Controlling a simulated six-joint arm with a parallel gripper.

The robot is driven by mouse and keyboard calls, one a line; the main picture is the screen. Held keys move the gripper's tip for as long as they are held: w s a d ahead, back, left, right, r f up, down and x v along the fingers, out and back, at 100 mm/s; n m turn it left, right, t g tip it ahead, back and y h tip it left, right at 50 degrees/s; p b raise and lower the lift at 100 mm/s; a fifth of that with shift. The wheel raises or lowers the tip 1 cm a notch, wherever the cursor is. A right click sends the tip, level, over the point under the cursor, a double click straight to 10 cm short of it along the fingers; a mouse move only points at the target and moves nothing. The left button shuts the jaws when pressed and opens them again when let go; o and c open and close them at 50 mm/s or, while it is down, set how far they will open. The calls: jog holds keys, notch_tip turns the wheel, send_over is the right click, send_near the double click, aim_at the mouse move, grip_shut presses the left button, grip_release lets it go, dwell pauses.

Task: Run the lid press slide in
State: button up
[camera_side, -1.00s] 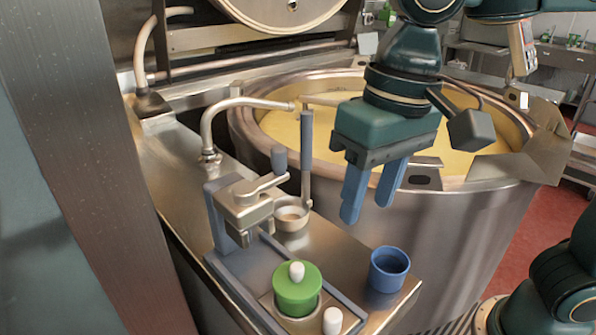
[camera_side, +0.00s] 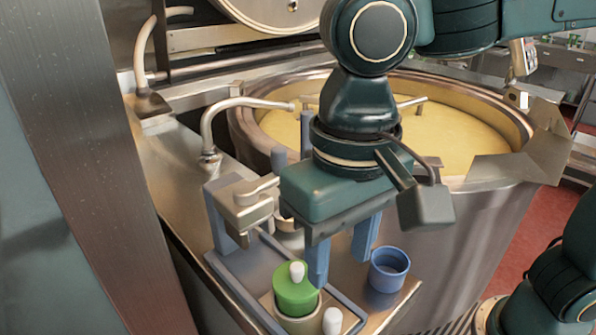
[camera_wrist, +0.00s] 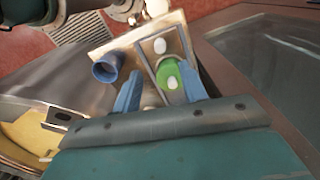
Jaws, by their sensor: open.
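The lid press (camera_side: 250,205) stands at the back left of the small steel table, partly hidden by my gripper. Its grey-blue slide frame (camera_side: 232,286) runs toward the front. A jar with a green lid (camera_side: 296,293) and white lid knob sits at the slide's front end, out from under the press head. A white slide knob (camera_side: 333,320) stands in front of the jar; it also shows in the wrist view (camera_wrist: 160,45). My gripper (camera_side: 340,270) is open and empty, above and just behind the jar, its fingers pointing down. In the wrist view the green lid (camera_wrist: 167,77) lies between the fingers.
A blue cup (camera_side: 389,270) stands right of the slide, close to my right finger. Behind is the large kettle (camera_side: 440,235) of yellow liquid. A curved pipe (camera_side: 215,115) rises at the back left.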

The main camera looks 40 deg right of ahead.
aim_at(333, 314)
notch_tip(333, 314, down, 11)
jog(key=shift+f, duration=0.15)
dwell(0.4)
grip_shut()
